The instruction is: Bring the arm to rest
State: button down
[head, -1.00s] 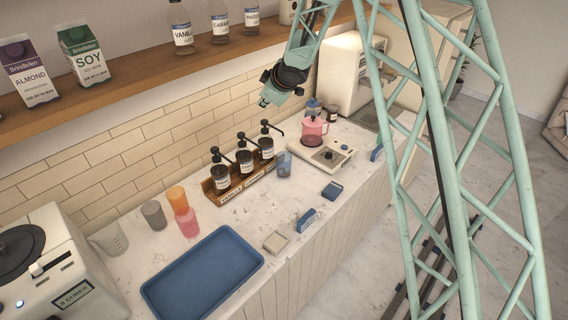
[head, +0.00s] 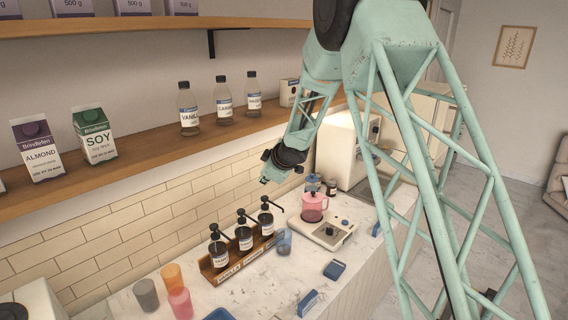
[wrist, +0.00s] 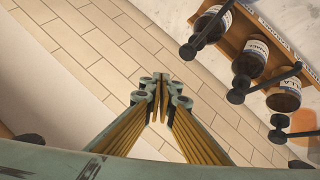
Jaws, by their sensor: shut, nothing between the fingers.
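My gripper (head: 266,178) is at the end of my pale green arm, in front of the tiled wall, above the counter and below the shelf edge. In the wrist view my gripper (wrist: 161,82) shows its two fingers together at the tips, with nothing between them. The tiled wall fills most of the background there. The pump bottles (wrist: 250,58) lie to the right of the fingers, apart from them.
A wooden rack (head: 206,268) of pump bottles stands on the counter below my gripper. A pink jug (head: 313,206) sits on a white scale-like device (head: 330,234). The shelf (head: 150,172) holds cartons and glass bottles. Cups stand at the lower left.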

jog(key=s+d+r+m+t+h+b, duration=0.1)
jog(key=s+d+r+m+h+b, duration=0.1)
jog(key=s+d+r, duration=0.35)
jog(key=s+d+r+m+h+b, duration=0.1)
jog(key=s+d+r+m+b, duration=0.15)
jog(key=d+r, duration=0.5)
jog(key=s+d+r+m+g+h+b, duration=0.1)
jog(key=s+d+r+m+b, duration=0.1)
jog(key=s+d, duration=0.6)
jog(key=s+d+r+m+h+b, duration=0.2)
jog(key=s+d, duration=0.3)
jog(key=s, duration=0.5)
jog(key=s+d+f+m+g+b, duration=0.1)
jog(key=s+d+m+b, duration=0.15)
jog(key=s, duration=0.95)
jog(key=s+d+f+m+g+b, duration=0.1)
jog(key=s+d, duration=0.2)
jog(key=s, duration=0.9)
jog(key=s+a+f+m+g+b, duration=0.1)
jog(key=s+f+b, duration=0.1)
jog(key=s, duration=0.9)
jog(key=s+a+f+m+g+y+b, duration=0.1)
jog(key=s+f, duration=0.4)
jog(key=s, duration=0.7)
jog(key=shift+a+f+m+y+b, duration=0.2)
jog(key=shift+f+m+y+b, duration=0.15)
jog(key=shift+b, duration=0.4)
